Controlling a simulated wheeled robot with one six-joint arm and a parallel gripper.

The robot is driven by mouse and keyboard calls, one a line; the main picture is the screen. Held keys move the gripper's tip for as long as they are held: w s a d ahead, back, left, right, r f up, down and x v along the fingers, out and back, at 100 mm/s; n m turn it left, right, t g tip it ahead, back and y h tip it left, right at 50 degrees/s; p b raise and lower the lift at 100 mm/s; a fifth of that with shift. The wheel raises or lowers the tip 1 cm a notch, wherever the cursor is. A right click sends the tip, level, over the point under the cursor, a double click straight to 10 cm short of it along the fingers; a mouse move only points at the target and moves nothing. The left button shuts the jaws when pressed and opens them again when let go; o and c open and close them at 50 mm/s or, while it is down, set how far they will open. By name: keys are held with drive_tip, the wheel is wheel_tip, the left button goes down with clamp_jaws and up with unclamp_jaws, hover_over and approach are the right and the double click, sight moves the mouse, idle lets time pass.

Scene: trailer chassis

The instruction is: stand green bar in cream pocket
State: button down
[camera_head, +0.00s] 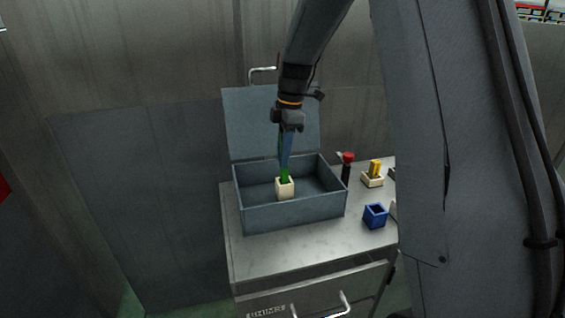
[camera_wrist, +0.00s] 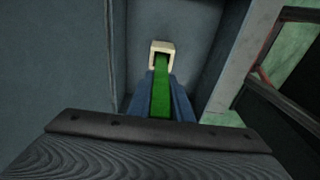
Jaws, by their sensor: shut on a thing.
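The green bar (camera_head: 285,174) is upright between the fingers of my gripper (camera_head: 286,160), which is shut on it. In the wrist view the green bar (camera_wrist: 162,92) runs between the two blue-grey fingers (camera_wrist: 160,105) toward the cream pocket. The cream pocket (camera_head: 285,189) is a small square open-topped block inside the grey box. The bar's lower end is at the pocket's mouth and appears to be within it; how deep it sits is hidden. The pocket (camera_wrist: 163,47) also shows ahead of the fingertips in the wrist view.
The grey open box (camera_head: 292,211) stands on a metal cabinet (camera_head: 300,255), its lid (camera_head: 245,125) raised behind. To its right are a red-topped black item (camera_head: 347,160), a yellow piece in a cream holder (camera_head: 373,180) and an empty blue pocket (camera_head: 375,215). The front cabinet top is clear.

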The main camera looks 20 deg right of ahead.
sight(281, 180)
drive_tip(key=shift+f+p, duration=0.35)
drive_tip(key=shift+f, duration=1.1)
drive_tip(key=c, duration=1.6)
unclamp_jaws()
drive_tip(key=shift+f, duration=0.1)
drive_tip(key=r+b, duration=0.1)
drive_tip(key=r, duration=0.3)
drive_tip(key=d+r+b, duration=0.1)
drive_tip(key=r, duration=0.3)
drive_tip(key=r+b, duration=0.1)
drive_tip(key=r, duration=0.3)
drive_tip(key=shift+d+r+b, duration=0.1)
drive_tip(key=shift+d+b, duration=0.15)
drive_tip(key=shift+b, duration=0.1)
drive_tip(key=shift+r, duration=0.1)
